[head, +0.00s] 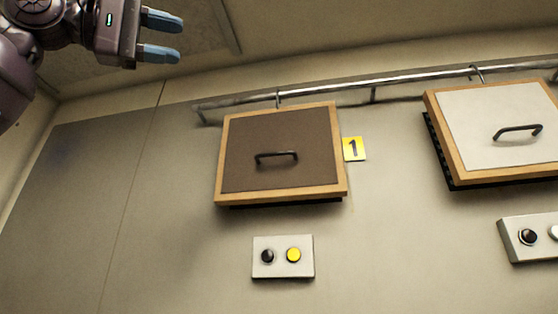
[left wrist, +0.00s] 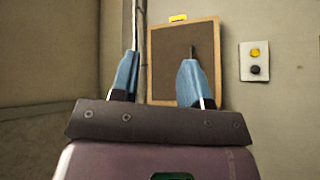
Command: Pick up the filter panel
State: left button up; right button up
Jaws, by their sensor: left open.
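A filter panel (head: 245,140) with a dark brown face, a wooden frame and a black handle (head: 277,156) hangs by a hook from a wall rail. A second panel (head: 480,115), with a pale face and a black handle, hangs at the right. My left gripper (head: 171,38) is at the upper left of the head view, open and empty, apart from both panels. In the left wrist view, its blue fingers (left wrist: 160,62) stand in front of the brown panel (left wrist: 168,50), with a gap to it. The right finger covers part of that panel and handle. My right gripper is out of view.
The metal rail (head: 410,82) runs along the wall above the panels. A yellow tag (head: 354,149) marked 1 is beside the brown panel. A button box (head: 283,270) is below it, and another (head: 515,250) is below the pale panel. The wall at the left is bare.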

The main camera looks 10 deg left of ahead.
aim_at(293, 152)
jog(key=i, duration=1)
